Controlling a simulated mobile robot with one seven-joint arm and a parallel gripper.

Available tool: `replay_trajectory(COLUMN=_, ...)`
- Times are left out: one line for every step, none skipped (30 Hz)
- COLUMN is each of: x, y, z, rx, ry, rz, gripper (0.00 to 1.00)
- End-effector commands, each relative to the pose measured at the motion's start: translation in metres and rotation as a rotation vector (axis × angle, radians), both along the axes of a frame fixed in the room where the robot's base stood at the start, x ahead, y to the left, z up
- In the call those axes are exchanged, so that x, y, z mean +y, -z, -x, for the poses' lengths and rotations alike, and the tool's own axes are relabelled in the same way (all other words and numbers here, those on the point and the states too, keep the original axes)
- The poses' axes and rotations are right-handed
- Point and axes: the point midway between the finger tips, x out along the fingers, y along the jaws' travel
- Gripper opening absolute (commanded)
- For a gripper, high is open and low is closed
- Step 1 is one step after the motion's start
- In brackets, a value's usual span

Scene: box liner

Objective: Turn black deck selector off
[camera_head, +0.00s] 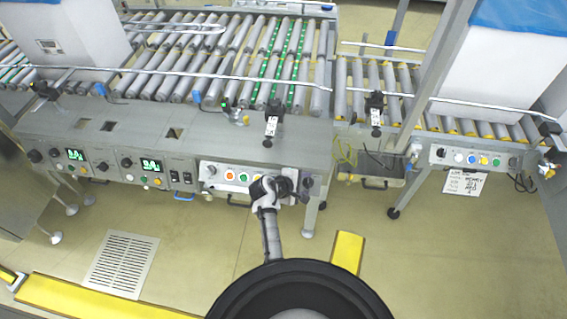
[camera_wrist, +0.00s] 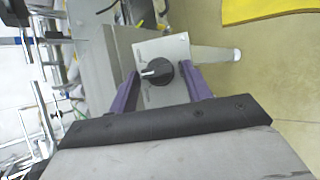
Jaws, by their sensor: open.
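A black rotary selector (camera_wrist: 157,73) with a white pointer mark sits on a light metal plate in the wrist view. Its pointer faces left in that picture. My gripper (camera_wrist: 160,71) is open, with one purple finger on each side of the selector. I cannot tell whether either finger touches it. In the head view my gripper (camera_head: 284,187) is at the right end of the middle control panel (camera_head: 240,168). A dark knob (camera_head: 307,182) shows just right of it. My wrist hides part of that panel.
Other panels with knobs, buttons and green displays (camera_head: 76,155) lie to the left. Another button panel (camera_head: 475,158) is on the right. Roller conveyors (camera_head: 200,60) run behind. A yellow floor strip (camera_head: 348,250) lies on open floor in front.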

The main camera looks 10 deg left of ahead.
Motion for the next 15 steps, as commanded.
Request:
replay_trajectory(x=-0.0022, y=-0.0043, z=-0.0037, rx=-0.012, ry=0.005, rz=-0.001, gripper=0.56)
replay_trajectory(x=-0.0023, y=-0.0043, z=-0.0040, rx=-0.012, ry=0.010, rz=-0.004, gripper=0.56)
replay_trajectory(x=-0.0025, y=-0.0041, z=-0.0043, rx=-0.012, ry=0.018, rz=-0.012, gripper=0.56)
replay_trajectory(x=-0.0026, y=-0.0039, z=-0.0045, rx=-0.013, ry=0.029, rz=-0.021, gripper=0.56)
replay_trajectory(x=-0.0027, y=-0.0038, z=-0.0050, rx=-0.014, ry=0.042, rz=-0.033, gripper=0.56)
replay_trajectory(x=-0.0032, y=-0.0037, z=-0.0055, rx=-0.015, ry=0.066, rz=-0.053, gripper=0.56)
replay_trajectory(x=-0.0034, y=-0.0037, z=-0.0064, rx=-0.016, ry=0.087, rz=-0.072, gripper=0.56)
replay_trajectory(x=-0.0038, y=-0.0036, z=-0.0069, rx=-0.017, ry=0.113, rz=-0.094, gripper=0.56)
replay_trajectory(x=-0.0045, y=-0.0030, z=-0.0074, rx=-0.016, ry=0.153, rz=-0.128, gripper=0.56)
replay_trajectory(x=-0.0049, y=-0.0030, z=-0.0080, rx=-0.018, ry=0.185, rz=-0.155, gripper=0.56)
replay_trajectory(x=-0.0054, y=-0.0031, z=-0.0087, rx=-0.019, ry=0.219, rz=-0.185, gripper=0.56)
replay_trajectory(x=-0.0063, y=-0.0022, z=-0.0090, rx=-0.018, ry=0.267, rz=-0.227, gripper=0.56)
replay_trajectory(x=-0.0067, y=-0.0022, z=-0.0095, rx=-0.018, ry=0.303, rz=-0.258, gripper=0.56)
replay_trajectory(x=-0.0075, y=-0.0021, z=-0.0095, rx=-0.019, ry=0.338, rz=-0.288, gripper=0.56)
replay_trajectory(x=-0.0078, y=-0.0024, z=-0.0099, rx=-0.019, ry=0.380, rz=-0.325, gripper=0.56)
